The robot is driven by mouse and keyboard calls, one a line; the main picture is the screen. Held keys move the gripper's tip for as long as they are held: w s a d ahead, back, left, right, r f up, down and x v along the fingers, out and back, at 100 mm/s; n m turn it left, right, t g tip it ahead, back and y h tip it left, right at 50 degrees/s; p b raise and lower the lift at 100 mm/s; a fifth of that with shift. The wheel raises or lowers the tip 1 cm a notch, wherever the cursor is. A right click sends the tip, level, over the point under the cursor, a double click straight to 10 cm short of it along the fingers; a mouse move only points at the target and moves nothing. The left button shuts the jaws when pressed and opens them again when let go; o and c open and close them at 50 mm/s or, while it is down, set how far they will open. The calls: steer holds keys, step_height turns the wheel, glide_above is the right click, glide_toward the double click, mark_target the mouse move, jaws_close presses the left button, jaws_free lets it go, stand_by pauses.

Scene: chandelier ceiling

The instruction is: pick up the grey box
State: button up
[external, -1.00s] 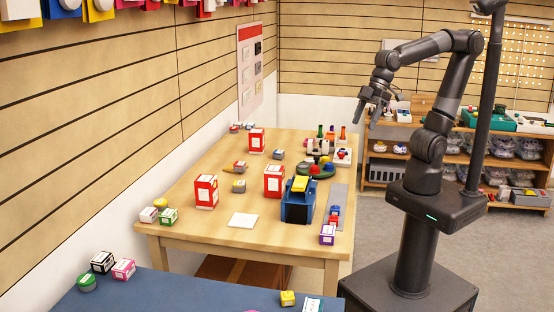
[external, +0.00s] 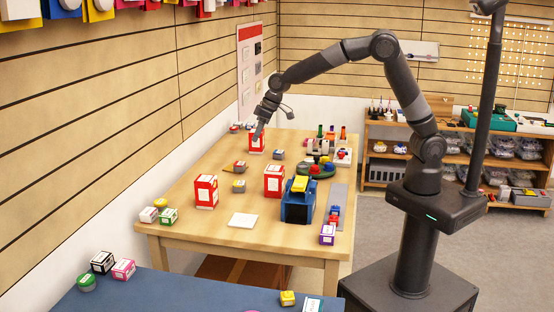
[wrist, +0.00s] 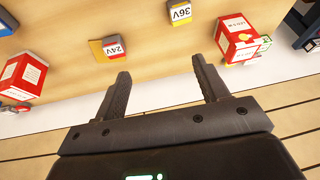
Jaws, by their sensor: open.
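Several small boxes with grey parts are on the wooden table (external: 215,232), and I cannot tell for sure which is the grey box. One, grey and yellow with a "36V" label (external: 239,187), also shows at the top of the wrist view (wrist: 179,14). A grey, red and yellow one marked "24V" (external: 240,167) lies farther back; it also shows in the wrist view (wrist: 115,48). A grey-blue one (external: 278,155) sits to its right. My gripper (external: 257,136) is above the table's far left part; its fingers are apart and empty in the wrist view (wrist: 160,70).
Red boxes stand near my gripper (external: 257,146), at the left (external: 206,192) and in the middle (external: 273,182). A blue and yellow object (external: 298,203) is at the right. The slatted wall (external: 140,110) runs close along the table's left side.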

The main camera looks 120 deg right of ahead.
steer(key=m+h, duration=0.1)
glide_toward(239, 163)
steer(key=f, duration=0.1)
steer(key=w+f, duration=0.1)
steer(key=d+f, duration=0.1)
steer(key=shift+w+f+g, duration=0.2)
steer(key=shift+w+g, duration=0.15)
steer(key=shift+g, duration=0.05)
steer(key=shift+x, duration=3.1)
steer(key=shift+s, duration=0.1)
steer(key=shift+c, duration=0.5)
steer(key=c, duration=1.1)
steer(key=shift+r, duration=0.1)
